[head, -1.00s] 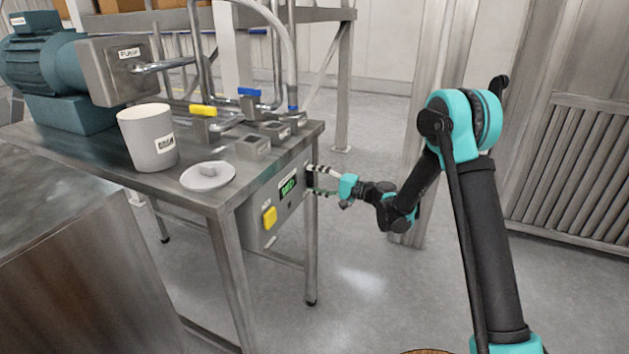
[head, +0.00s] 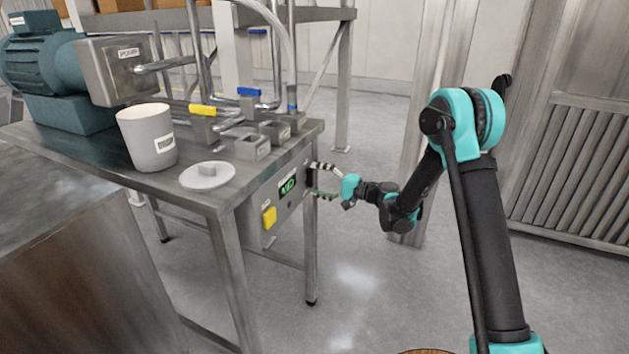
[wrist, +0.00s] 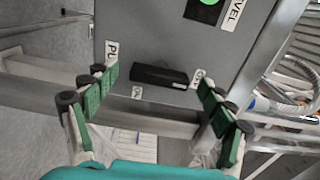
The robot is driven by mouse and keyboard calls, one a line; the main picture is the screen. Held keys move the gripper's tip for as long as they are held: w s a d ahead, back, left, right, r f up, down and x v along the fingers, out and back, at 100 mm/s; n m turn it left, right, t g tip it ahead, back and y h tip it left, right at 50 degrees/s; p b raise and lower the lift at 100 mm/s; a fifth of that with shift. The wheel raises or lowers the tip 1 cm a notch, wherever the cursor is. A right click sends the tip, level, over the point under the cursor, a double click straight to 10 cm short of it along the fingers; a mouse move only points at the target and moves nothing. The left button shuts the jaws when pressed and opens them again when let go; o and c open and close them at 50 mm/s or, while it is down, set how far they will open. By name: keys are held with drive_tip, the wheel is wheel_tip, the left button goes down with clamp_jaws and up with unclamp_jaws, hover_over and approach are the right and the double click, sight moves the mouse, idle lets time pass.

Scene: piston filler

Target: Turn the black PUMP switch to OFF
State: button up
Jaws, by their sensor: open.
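The black PUMP switch (wrist: 160,76) shows in the wrist view as a dark bar lying nearly level across the grey panel face. Small white labels sit beside it, one at its right end and one below its left end; their print is hard to read. My gripper (wrist: 157,82) is open, with one green-padded finger on each side of the switch and a gap at both ends. I see no clear contact. In the head view my gripper (head: 322,180) is at the right side of the control box (head: 287,207); the switch is not clear there.
The box's front has a green display (head: 288,186) and a yellow switch (head: 269,218). A steel table (head: 219,203) carries a grey cup (head: 148,137), a round lid (head: 207,176) and yellow and blue valve handles. A table leg (head: 311,262) stands just below my gripper.

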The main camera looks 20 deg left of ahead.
drive_tip(key=d, duration=1.1)
drive_tip(key=shift+s, duration=0.45)
drive_tip(key=shift+d, duration=0.1)
drive_tip(key=s+d+t+h, duration=0.1)
drive_tip(key=s+d+h, duration=0.3)
drive_tip(key=d, duration=0.3)
drive_tip(key=s+d+f+t+h, duration=0.1)
drive_tip(key=s+d+h, duration=0.3)
drive_tip(key=d, duration=0.3)
drive_tip(key=shift+s+d+n, duration=0.3)
drive_tip(key=shift+s, duration=0.2)
drive_tip(key=s+d+f+h, duration=0.2)
drive_tip(key=s+d+h, duration=0.1)
drive_tip(key=s+d, duration=0.3)
drive_tip(key=s+d+f+h, duration=0.2)
drive_tip(key=s+d, duration=0.4)
drive_tip(key=d, duration=0.4)
drive_tip(key=s+d+f+t+h, duration=0.1)
drive_tip(key=s+d+f+h, duration=0.1)
drive_tip(key=s+d+h, duration=0.3)
drive_tip(key=shift+s+d, duration=0.25)
drive_tip(key=shift+d, duration=0.7)
drive_tip(key=shift+s+d, duration=0.2)
drive_tip(key=shift+d, duration=0.75)
drive_tip(key=shift+c, duration=0.4)
